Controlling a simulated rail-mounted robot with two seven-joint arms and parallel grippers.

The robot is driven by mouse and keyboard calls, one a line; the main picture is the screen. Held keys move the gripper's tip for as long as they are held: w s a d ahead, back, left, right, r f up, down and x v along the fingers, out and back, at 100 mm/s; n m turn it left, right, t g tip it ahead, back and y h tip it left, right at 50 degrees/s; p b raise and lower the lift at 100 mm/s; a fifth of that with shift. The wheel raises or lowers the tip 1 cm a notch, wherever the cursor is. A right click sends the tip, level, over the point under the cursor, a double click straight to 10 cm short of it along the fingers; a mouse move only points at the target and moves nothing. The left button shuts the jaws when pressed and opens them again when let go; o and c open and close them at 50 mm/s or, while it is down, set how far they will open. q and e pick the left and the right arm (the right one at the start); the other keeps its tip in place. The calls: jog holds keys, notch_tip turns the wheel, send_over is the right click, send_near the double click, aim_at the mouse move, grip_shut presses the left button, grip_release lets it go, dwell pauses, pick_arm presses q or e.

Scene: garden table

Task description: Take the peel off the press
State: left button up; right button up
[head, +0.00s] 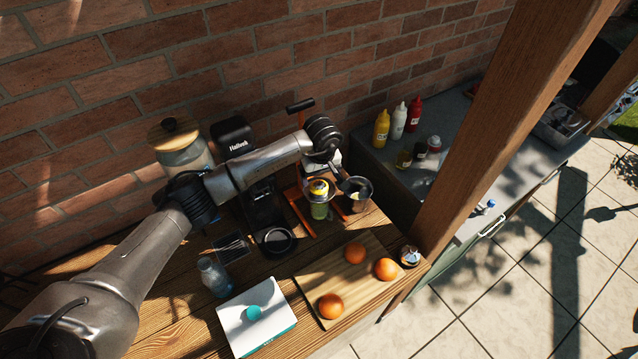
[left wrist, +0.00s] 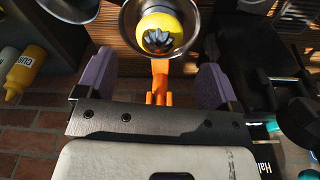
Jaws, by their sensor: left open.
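The press (head: 301,208) is an orange frame with a black-gripped lever, standing near the wall. A yellow peel (head: 318,188) with a dark ridged part at it sits at the press, above a greenish glass (head: 319,208). In the left wrist view the peel (left wrist: 155,28) lies within a round metal rim, beyond the fingertips. Nothing is held. My right gripper is out of view.
A metal pot (head: 357,205) with something pale inside stands right of the press. A cutting board (head: 350,285) holds three oranges. Sauce bottles (head: 398,120) are on the counter.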

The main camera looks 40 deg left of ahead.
aim_at(319, 180)
pick_arm(q)
jog(key=shift+w+a+f+p, duration=0.15)
jog(key=shift+f+p, duration=0.15)
jog(key=shift+f, duration=1.7)
jog(key=shift+c, duration=0.4)
jog(key=c, duration=1)
jog(key=shift+r, duration=0.2)
